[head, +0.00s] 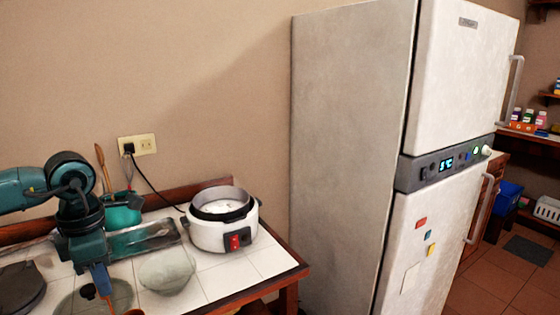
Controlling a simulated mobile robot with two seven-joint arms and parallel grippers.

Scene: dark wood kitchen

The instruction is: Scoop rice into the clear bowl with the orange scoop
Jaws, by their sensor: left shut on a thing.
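The white rice cooker (221,236) stands open on the tiled counter, with white rice (222,206) inside. The clear bowl (167,272) sits on the counter in front and to the left of the cooker. My left gripper (101,281) points down, left of the clear bowl. It is shut on the orange scoop (134,312), of which only small orange parts show at the bottom edge of the picture. The rest of the scoop is hidden or out of the picture. My right gripper is not in view.
A clear lid with a black knob (88,291) lies below my left gripper. Behind are a metal tray (150,237) and a teal pot (124,215) with utensils. A dark round thing (18,287) is at the far left. The refrigerator (345,150) stands right of the counter.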

